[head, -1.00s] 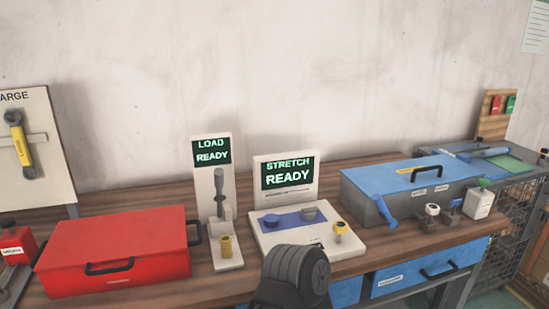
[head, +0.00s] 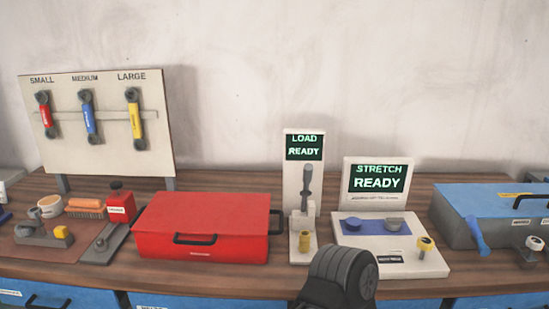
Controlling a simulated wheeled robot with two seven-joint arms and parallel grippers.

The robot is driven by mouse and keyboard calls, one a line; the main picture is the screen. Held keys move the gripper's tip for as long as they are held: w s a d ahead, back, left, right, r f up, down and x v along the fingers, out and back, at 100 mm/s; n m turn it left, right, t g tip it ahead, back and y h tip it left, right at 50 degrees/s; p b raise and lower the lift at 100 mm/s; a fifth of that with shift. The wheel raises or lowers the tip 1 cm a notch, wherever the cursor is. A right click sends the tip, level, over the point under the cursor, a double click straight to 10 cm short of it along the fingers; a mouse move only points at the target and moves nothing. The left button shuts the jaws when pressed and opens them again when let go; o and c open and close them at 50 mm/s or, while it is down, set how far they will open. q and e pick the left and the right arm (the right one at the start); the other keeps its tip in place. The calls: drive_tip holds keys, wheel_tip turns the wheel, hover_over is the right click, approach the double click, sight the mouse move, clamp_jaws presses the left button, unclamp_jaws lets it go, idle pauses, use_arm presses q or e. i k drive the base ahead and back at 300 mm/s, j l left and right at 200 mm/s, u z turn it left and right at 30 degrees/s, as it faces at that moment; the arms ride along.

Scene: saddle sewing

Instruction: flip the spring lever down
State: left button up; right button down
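In the head view, the load station (head: 290,190) is a narrow white stand with a screen reading "LOAD READY". A grey-handled lever (head: 307,181) stands upright against its face, and a yellow cylinder (head: 304,242) sits on its base below. No label names a spring lever; this lever looks like the likeliest match. A dark ribbed part of my own body rises at the bottom centre, in front of the stations. No fingertips of either gripper show.
The stretch station (head: 420,262), reading "STRETCH READY", stands right of the load station. A red box (head: 204,222) is close on the left, and a blue-lidded box (head: 490,205) is at the right. A wrench board (head: 70,95) stands at the back left.

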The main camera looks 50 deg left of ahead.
sight(308, 170)
drive_tip(key=u, duration=2.25)
